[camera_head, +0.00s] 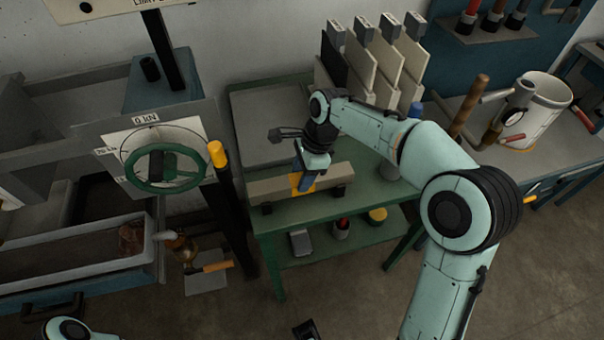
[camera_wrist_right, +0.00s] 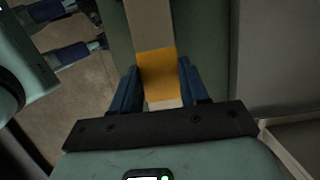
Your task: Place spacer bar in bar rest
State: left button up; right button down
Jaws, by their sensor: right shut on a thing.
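The spacer bar (camera_head: 274,190) is a long grey-beige bar with a yellow band around its middle. It lies level over the green table, near the front edge. My right gripper (camera_head: 304,184) is shut on the bar at the yellow band, its blue fingers on both sides; the wrist view shows this grip (camera_wrist_right: 158,82) closely. The bar rest shows as dark supports (camera_head: 266,209) under the bar near its two ends. I cannot tell whether the bar touches them. Of my left gripper, only a dark part seems to show at the bottom edge of the head view.
The green table (camera_head: 262,222) has a lower shelf with small items. A grey tray (camera_head: 258,110) lies behind the bar. Upright panels (camera_head: 390,65) stand at the back. A post with a yellow top (camera_head: 217,154) and a green handwheel (camera_head: 165,168) stand left.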

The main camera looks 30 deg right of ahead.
jog(key=c, duration=0.6)
grip_release()
jog(key=shift+f, duration=0.1)
jog(key=shift+o, duration=0.2)
jog(key=p+v, duration=0.2)
jog(key=v, duration=1)
jog(key=shift+p, duration=0.3)
jog(key=shift+a, duration=0.1)
